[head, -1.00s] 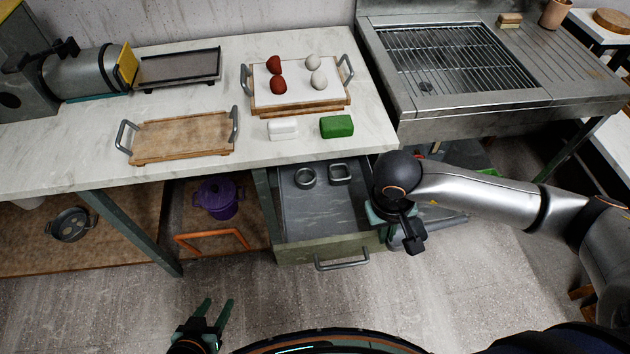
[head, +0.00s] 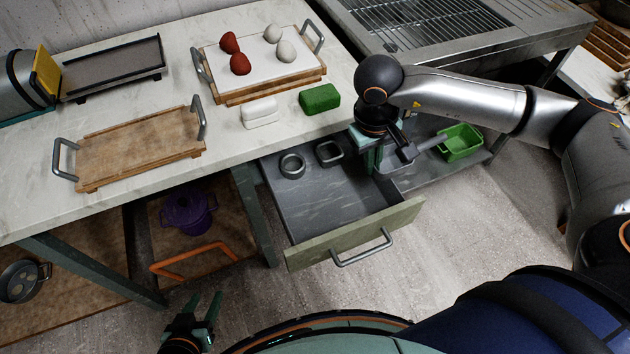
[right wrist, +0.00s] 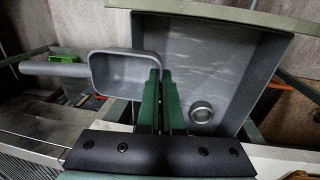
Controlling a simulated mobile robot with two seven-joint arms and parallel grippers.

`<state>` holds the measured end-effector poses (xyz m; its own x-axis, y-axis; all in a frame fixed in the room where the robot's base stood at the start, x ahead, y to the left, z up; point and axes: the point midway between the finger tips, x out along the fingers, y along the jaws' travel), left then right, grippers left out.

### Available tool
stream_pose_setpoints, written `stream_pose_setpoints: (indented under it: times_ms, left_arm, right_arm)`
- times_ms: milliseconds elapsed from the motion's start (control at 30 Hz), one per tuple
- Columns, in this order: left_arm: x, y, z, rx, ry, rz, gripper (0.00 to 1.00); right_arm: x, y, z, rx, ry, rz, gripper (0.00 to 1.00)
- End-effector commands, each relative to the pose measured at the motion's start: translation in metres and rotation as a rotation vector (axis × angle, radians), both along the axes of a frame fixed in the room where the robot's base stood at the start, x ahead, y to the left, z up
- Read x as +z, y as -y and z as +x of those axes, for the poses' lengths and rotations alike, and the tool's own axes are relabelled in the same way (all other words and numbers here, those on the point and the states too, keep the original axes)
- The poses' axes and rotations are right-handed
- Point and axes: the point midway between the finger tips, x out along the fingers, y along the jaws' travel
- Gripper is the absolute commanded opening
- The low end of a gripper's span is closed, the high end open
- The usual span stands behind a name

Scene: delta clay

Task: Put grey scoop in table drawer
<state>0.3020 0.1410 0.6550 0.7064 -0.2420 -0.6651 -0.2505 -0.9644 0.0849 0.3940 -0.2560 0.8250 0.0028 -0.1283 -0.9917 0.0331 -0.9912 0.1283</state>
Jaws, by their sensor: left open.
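The grey scoop (head: 401,158) is in my right gripper (head: 376,165), over the right side of the open table drawer (head: 355,236). The right wrist view shows the scoop's hollow bowl (right wrist: 125,74), with its handle pointing left, away from the drawer. The right fingers (right wrist: 160,85) are closed at the bowl's edge, and the bowl partly overlaps the drawer (right wrist: 190,28) in that view. The exact height above the drawer floor is unclear. My left gripper (head: 205,308) is open and empty, low in front of the table.
A round ring (head: 292,165) and a square ring (head: 329,153) lie at the drawer's back. Above are a white block (head: 260,113), a green block (head: 320,99) and a wooden tray (head: 140,150). A green bin (head: 461,142) is right of the drawer. The drawer's front half is clear.

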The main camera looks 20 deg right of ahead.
Motion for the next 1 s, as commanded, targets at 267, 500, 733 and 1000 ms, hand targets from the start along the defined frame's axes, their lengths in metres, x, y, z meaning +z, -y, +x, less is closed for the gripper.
stream_pose_setpoints:
  times_ms: [267, 500, 733, 1000]
  left_arm:
    - [-0.001, 0.003, -0.001, -0.009, -0.007, -0.001, 0.5]
    - [0.002, -0.001, -0.001, -0.002, 0.004, 0.003, 0.5]
    - [-0.003, -0.003, -0.003, 0.001, -0.003, 0.007, 0.5]
    - [-0.005, -0.003, -0.004, 0.0, -0.009, 0.009, 0.5]
  right_arm:
    - [-0.014, -0.031, 0.008, 0.008, -0.003, 0.007, 0.0]
    - [-0.038, -0.085, 0.018, 0.005, -0.003, 0.007, 0.0]
    - [-0.078, -0.117, 0.024, 0.002, -0.003, 0.004, 0.0]
    - [-0.099, -0.134, 0.028, 0.001, -0.002, 0.004, 0.0]
